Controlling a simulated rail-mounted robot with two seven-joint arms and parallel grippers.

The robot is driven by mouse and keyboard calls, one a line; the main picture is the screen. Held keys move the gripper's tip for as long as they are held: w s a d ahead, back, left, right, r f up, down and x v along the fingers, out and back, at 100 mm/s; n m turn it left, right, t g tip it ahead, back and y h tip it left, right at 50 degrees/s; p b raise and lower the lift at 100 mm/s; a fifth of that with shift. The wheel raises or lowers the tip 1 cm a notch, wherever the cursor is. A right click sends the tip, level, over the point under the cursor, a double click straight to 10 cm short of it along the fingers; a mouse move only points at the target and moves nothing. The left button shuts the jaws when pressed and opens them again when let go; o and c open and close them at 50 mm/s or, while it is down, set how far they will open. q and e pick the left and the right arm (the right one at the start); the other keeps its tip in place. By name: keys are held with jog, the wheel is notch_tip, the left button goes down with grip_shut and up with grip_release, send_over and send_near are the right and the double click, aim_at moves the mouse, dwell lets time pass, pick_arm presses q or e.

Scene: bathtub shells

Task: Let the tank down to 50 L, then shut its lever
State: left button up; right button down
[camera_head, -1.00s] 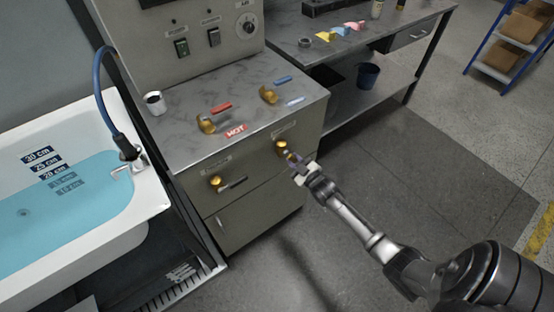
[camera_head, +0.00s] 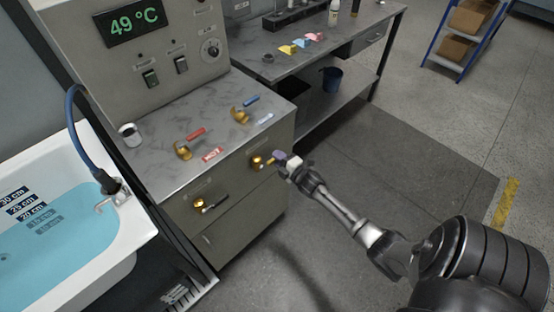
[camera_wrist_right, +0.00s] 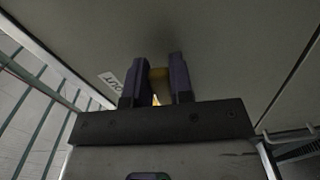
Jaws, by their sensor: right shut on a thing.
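My right gripper (camera_head: 283,161) is at the upper right valve on the cabinet front and is shut on its lever. The brass body of this valve (camera_head: 257,163) shows just left of the fingers. In the right wrist view my two dark purple fingers (camera_wrist_right: 159,84) stand on either side of a brass piece (camera_wrist_right: 159,74). The lever itself is mostly hidden by the fingers, so its angle is unclear. No tank gauge in litres is readable. My left gripper is not in view.
A lower valve with a dark lever (camera_head: 212,203) sits left on the same front. Red (camera_head: 190,140) and blue (camera_head: 246,106) levers are on top. The display (camera_head: 135,24) reads 49 °C. A tub (camera_head: 139,220) of blue water stands left. The floor at right is open.

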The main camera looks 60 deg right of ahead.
jog(key=shift+d+r+n+p, duration=0.1)
jog(key=shift+r+n+p, duration=0.2)
jog(key=shift+r+n, duration=0.5)
jog(key=c, duration=1)
grip_release()
jog(key=shift+f, duration=0.1)
jog(key=shift+s, duration=0.1)
jog(key=p+v, duration=0.2)
jog(key=v, duration=1.1)
jog(key=shift+s, duration=0.3)
